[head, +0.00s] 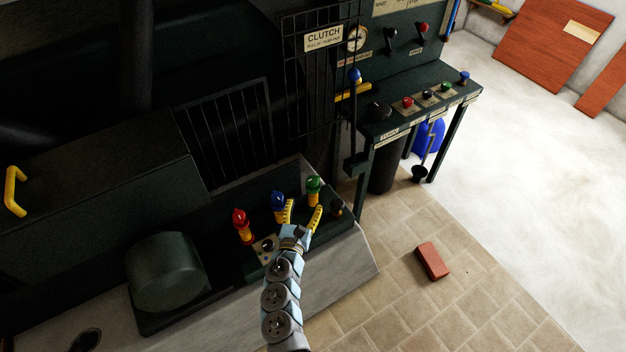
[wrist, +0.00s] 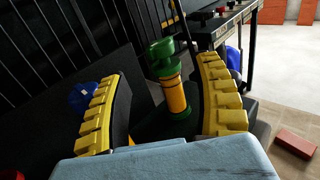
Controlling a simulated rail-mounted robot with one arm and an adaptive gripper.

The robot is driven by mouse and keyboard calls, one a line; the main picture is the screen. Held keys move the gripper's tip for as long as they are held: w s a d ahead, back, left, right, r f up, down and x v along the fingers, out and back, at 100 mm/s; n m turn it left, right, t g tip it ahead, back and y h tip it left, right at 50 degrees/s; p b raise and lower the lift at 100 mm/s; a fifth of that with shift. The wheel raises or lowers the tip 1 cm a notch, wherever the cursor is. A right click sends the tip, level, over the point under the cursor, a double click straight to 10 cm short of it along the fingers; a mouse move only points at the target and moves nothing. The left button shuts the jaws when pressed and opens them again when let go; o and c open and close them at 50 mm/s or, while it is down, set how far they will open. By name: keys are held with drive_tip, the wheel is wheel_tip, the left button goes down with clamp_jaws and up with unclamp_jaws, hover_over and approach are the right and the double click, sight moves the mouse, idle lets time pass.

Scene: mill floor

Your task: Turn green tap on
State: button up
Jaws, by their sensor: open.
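The green tap (head: 314,186) is the rightmost of three taps on a dark panel at the machine's base. It has a green top and a yellow stem, clearest in the wrist view (wrist: 164,58). My gripper (head: 304,212) is open, its yellow fingers in front of the green tap. In the wrist view the tap shows between the two fingers (wrist: 170,90), beyond them and nearer the right one. I cannot tell whether they touch it. The blue tap (head: 278,200) is just left of my gripper, partly behind the left finger in the wrist view. The red tap (head: 240,222) is further left.
Black bars (head: 228,130) rise behind the panel. A control desk (head: 420,105) with buttons stands at the back right. A red brick (head: 432,261) lies on the tiled floor, otherwise open at right.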

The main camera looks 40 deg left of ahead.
sight(311, 184)
drive_tip(key=b+x, duration=0.2)
drive_tip(key=x, duration=0.6)
drive_tip(key=shift+b, duration=0.3)
drive_tip(key=shift+b+x, duration=0.6)
drive_tip(key=shift+x, duration=0.7)
clamp_jaws()
